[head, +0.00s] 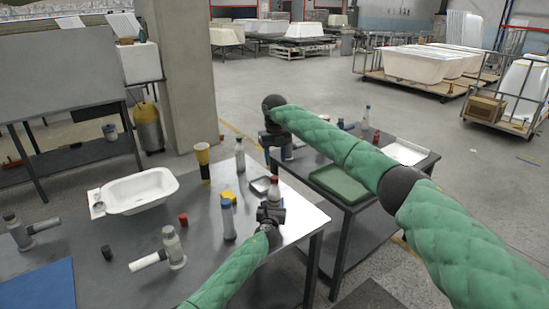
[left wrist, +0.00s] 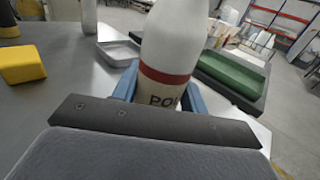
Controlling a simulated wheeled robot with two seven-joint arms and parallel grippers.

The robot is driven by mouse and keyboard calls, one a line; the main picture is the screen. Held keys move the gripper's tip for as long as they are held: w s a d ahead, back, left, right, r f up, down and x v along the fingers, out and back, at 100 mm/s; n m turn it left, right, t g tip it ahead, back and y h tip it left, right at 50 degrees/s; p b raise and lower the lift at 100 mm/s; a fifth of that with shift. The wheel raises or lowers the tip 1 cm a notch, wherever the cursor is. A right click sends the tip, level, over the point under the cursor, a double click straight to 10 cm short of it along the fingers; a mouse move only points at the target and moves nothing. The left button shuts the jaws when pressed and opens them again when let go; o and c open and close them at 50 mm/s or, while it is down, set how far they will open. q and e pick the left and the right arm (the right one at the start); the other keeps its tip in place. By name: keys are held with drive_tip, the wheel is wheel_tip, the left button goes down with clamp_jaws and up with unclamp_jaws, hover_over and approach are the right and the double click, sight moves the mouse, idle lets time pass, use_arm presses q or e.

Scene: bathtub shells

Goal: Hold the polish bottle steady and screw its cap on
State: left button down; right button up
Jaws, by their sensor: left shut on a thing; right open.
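My right gripper (head: 281,150) is open, hanging beyond the bottle near the far table.
The near table also holds a blue-capped bottle (head: 228,220), a dark-capped bottle (head: 240,156), a yellow block (head: 229,196), a small metal tray (head: 261,184), a white basin (head: 140,191) and pipe fittings (head: 173,248). A green tray (head: 338,182) lies on the far table.

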sight(275, 177)
drive_tip(key=n, duration=0.7)
drive_tip(key=shift+s+a, duration=0.1)
drive_tip(key=n, duration=0.5)
drive_tip(key=shift+n, duration=0.3)
drive_tip(key=n, duration=0.6)
drive_tip(key=shift+n, duration=0.4)
drive_tip(key=n, duration=0.5)
drive_tip(key=shift+n, duration=0.4)
drive_tip(key=shift+f, duration=4.05)
